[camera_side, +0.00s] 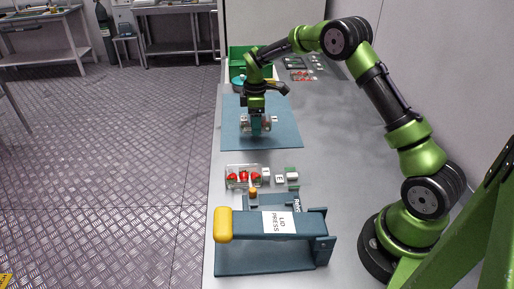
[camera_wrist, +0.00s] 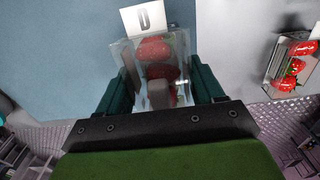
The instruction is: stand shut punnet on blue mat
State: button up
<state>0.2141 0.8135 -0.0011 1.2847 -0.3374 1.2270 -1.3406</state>
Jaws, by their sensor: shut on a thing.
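A clear punnet (camera_wrist: 160,48) with red strawberries inside sits between my gripper's fingers in the wrist view. A white tag marked "D" (camera_wrist: 150,18) stands at its far end. Its top looks covered by clear plastic. In the side view my gripper (camera_side: 256,128) points down over the blue mat (camera_side: 284,140), shut on this punnet, which is largely hidden by the fingers. The punnet looks level and very low over the mat; I cannot tell whether it touches. The mat also fills the left of the wrist view (camera_wrist: 60,55).
Another strawberry punnet (camera_side: 243,177) stands in front of the mat, beside small tagged blocks (camera_side: 291,176). A lid press (camera_side: 280,222) with a yellow handle is nearest the camera. A green crate (camera_side: 237,66) stands behind the mat. The mat around the gripper is clear.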

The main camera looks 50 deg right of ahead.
jog(key=shift+w+d+f, duration=0.15)
jog(key=shift+w+d, duration=0.05)
jog(key=shift+w, duration=0.8)
jog(key=shift+f, duration=1.7)
jog(key=shift+f, duration=0.15)
jog(key=o, duration=1.1)
